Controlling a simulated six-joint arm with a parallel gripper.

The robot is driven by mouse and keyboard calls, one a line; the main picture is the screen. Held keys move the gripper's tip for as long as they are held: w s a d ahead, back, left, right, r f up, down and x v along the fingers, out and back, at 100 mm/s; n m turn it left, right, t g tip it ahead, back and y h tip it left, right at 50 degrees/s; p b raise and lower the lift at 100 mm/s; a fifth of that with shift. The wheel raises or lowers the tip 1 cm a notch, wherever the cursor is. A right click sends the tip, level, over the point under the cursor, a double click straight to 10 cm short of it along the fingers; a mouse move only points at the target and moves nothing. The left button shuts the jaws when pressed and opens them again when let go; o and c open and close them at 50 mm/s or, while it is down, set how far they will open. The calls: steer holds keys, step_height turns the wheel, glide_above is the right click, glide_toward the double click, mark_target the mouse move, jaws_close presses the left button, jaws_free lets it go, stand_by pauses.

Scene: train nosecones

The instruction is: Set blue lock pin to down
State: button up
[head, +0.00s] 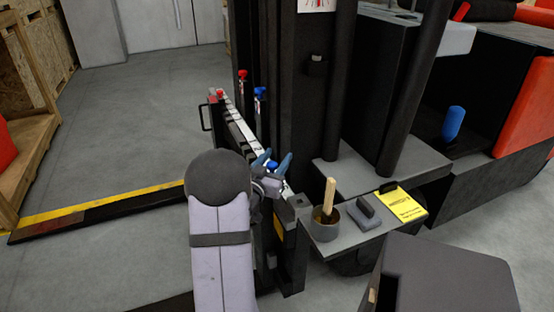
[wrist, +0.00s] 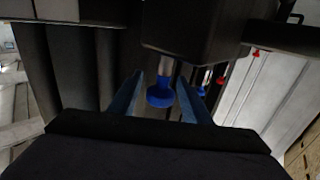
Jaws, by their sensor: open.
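A blue lock pin with a round knob (head: 272,164) sits on the near part of the rack on the dark machine. In the wrist view its blue knob (wrist: 160,96) stands off a dark block on a short silver shaft. My gripper (head: 272,158) is open, with one blue finger on each side of this knob. In the wrist view my gripper (wrist: 160,78) shows a gap between each finger and the knob. A second blue pin (head: 260,93) stands farther back on the machine and also shows in the wrist view (wrist: 203,91).
Two red-topped pins (head: 243,75) (head: 220,92) stand near the far end of the rack. Dark columns (head: 305,110) rise right of my gripper. A ledge holds a cup with a wooden handle (head: 325,226), a dark block (head: 364,213) and a yellow card (head: 402,205). Open floor lies left.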

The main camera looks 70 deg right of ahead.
steer(key=shift+d, duration=0.3)
jaws_close()
steer(key=shift+f+b, duration=1.15)
steer(key=shift+f, duration=0.6)
jaws_free()
steer(key=shift+r, duration=0.1)
